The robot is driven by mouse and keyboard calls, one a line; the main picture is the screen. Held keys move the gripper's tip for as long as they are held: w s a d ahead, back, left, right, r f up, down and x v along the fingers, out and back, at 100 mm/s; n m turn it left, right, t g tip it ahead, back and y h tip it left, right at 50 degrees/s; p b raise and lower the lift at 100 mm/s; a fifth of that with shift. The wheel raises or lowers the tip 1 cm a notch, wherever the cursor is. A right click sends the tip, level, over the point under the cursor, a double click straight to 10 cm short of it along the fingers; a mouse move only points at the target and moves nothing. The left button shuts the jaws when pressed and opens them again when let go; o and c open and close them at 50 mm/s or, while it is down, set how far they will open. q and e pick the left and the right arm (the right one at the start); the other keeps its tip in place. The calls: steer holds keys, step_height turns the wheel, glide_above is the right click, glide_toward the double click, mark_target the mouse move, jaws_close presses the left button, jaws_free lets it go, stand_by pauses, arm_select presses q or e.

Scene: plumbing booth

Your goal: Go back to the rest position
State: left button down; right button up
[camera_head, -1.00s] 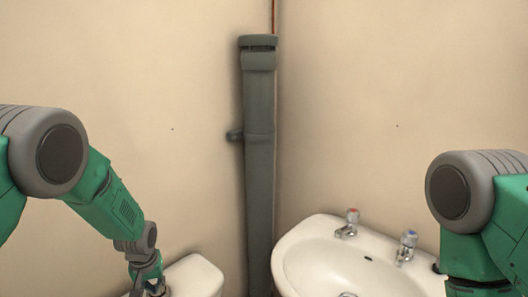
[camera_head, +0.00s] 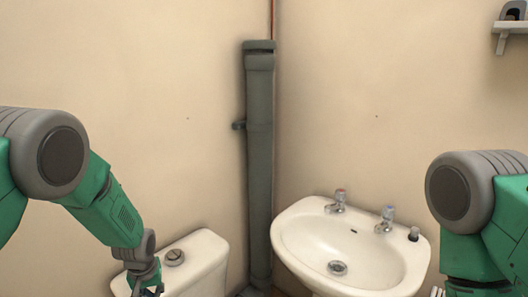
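My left arm comes in from the left, and my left gripper (camera_head: 150,288) shows only partly at the bottom edge, in front of the white toilet cistern. Its fingertips are cut off, so its opening cannot be told. My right arm is bent at the right edge, and a small pale metallic part shows beside it at the bottom. My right gripper cannot be made out in the frame.
A white cistern (camera_head: 205,250) with a round grey button (camera_head: 174,257) stands at lower left. A white basin (camera_head: 300,235) with two taps and a small dark-topped item (camera_head: 414,233) is at right. A grey pipe (camera_head: 259,150) runs up the corner. A grey shelf (camera_head: 512,27) is at upper right.

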arm_select(q)
steer(key=s+f+m+g+b, duration=0.1)
steer(key=s+f+b, duration=0.1)
steer(key=s+f, duration=0.65)
steer(key=s+f+m+b, duration=0.1)
steer(key=s+f+b, duration=0.3)
steer(key=s, duration=0.8)
steer(key=s+d+f+m+b, duration=0.1)
steer(key=s+m, duration=0.1)
steer(key=s, duration=1.4)
steer(key=shift+s+d+f+h+b, duration=0.2)
steer(key=shift+s+f+h+b, duration=0.1)
steer(key=shift+b, duration=0.05)
arm_select(e)
step_height(320, 180, down, 8)
steer(key=shift+w, duration=0.3)
